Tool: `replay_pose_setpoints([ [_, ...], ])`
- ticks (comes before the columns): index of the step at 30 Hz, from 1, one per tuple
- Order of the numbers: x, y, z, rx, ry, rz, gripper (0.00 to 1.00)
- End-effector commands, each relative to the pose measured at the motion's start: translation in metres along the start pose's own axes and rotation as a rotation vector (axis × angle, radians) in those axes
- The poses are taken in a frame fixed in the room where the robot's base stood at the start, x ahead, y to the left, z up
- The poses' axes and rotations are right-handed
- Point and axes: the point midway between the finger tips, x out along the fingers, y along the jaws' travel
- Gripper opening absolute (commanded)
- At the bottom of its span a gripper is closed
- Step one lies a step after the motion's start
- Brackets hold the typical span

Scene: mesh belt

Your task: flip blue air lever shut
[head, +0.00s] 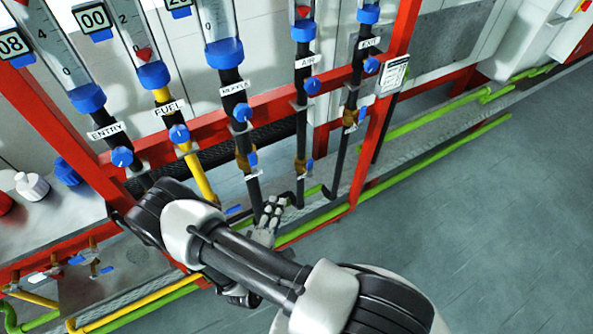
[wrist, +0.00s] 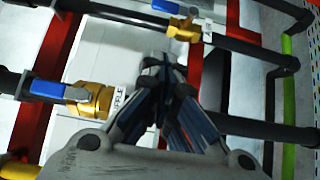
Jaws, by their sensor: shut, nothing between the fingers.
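The blue air lever (head: 309,165) sits on a brass valve (head: 300,166) low on the black pipe under the AIR label (head: 305,62). In the wrist view what looks like the same lever (wrist: 165,6) is at the top edge, on a brass valve (wrist: 184,29), roughly in line with its pipe. My gripper (head: 272,208) is low, in front of the pipes and below the lever. In the wrist view its fingers (wrist: 162,62) are together and empty, just short of that valve and apart from the lever in the picture.
The muffle lever (wrist: 60,90) and its brass valve (wrist: 92,100) are close on the left in the wrist view. The yellow fuel pipe (head: 200,176) and exit pipe (head: 343,150) flank the middle pipes. A red frame (head: 380,120) surrounds them. The grey floor (head: 480,220) at right is clear.

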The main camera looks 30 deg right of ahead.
Motion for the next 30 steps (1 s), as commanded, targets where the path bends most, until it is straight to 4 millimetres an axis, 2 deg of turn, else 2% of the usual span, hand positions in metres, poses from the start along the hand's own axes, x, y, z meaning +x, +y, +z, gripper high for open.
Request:
replay_pose_setpoints([
  [7,0.001,0.000,0.000,0.003,0.000,-0.002,0.00],
  [11,0.009,0.000,0.000,0.004,-0.004,-0.002,0.00],
  [14,0.023,-0.001,0.001,0.006,-0.007,-0.003,0.00],
  [25,0.101,-0.002,0.001,0.008,-0.006,-0.001,0.00],
  [30,0.119,-0.002,0.019,0.003,-0.005,-0.004,0.00],
])
